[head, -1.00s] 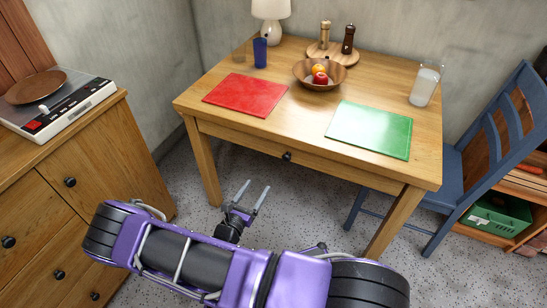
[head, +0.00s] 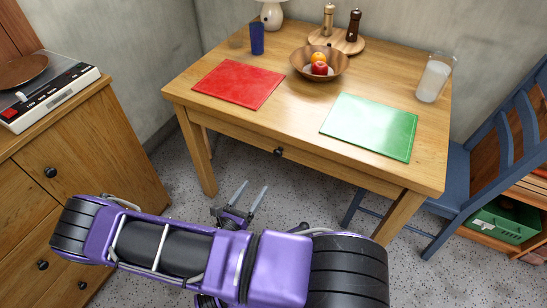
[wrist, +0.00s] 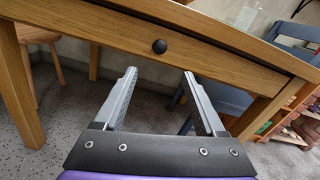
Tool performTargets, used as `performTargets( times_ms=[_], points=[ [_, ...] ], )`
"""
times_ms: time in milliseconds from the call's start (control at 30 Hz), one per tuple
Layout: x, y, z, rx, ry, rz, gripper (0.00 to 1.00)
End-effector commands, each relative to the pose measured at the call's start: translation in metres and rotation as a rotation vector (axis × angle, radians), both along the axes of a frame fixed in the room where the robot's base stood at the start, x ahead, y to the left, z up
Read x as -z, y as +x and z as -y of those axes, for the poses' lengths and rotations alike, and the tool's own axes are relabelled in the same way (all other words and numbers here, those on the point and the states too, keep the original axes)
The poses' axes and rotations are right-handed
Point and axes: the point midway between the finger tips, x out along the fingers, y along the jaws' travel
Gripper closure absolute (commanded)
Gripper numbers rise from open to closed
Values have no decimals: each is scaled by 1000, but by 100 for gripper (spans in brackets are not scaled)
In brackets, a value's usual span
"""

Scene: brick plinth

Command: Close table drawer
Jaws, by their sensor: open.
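The wooden table (head: 300,110) has a drawer (head: 235,132) under its top, with a small dark round knob (head: 279,151) at its middle. The drawer front also shows in the wrist view (wrist: 215,66), with its knob (wrist: 159,46) just above the space between my fingers. I cannot tell how far the drawer stands out. My gripper (head: 251,188) is open and empty, in front of and below the drawer front. Its fingers (wrist: 159,75) point toward the table, apart from the drawer and knob as far as I can see.
On the table are a red mat (head: 238,84), a green mat (head: 370,126), a fruit bowl (head: 318,66), a blue cup (head: 257,39) and a glass (head: 433,80). A cabinet (head: 100,150) stands left. A blue chair (head: 470,165) stands right. Speckled floor is clear under the table.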

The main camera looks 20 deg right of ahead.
Motion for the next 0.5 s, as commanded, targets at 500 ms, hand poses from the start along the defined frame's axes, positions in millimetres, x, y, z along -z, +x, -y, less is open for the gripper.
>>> performTargets(
  times_ms=[500],
  points=[
    [1, 69, 89, 3, -1, 1, 28]
  ],
)
